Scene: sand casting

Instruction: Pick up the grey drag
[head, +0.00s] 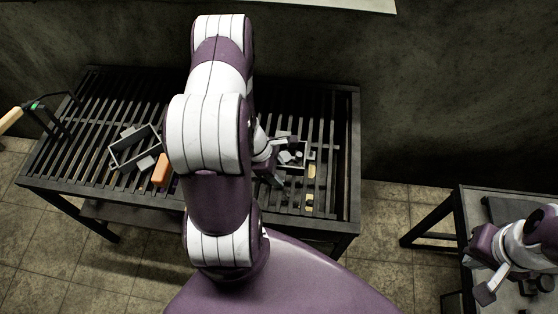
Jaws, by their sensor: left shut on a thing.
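A grey box-like part (291,154) with small pieces inside is on or just above the right half of the slatted table; it looks like the grey drag. My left gripper (273,160) is at its left side and shut on it. My own arm hides much of the gripper and the part's left edge, and I cannot tell whether the part is lifted. A second, open grey frame (123,162) with side lugs lies tilted on the left half of the table. My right gripper (497,287) is at the lower right, away from both; its jaw opening is unclear.
The black slatted table (340,200) stands against a dark wall. An orange block (161,170) lies beside the left frame. A tool with a wooden handle (10,120) reaches over the left edge. A second dark table (464,215) with dark items stands at the right, across a floor gap.

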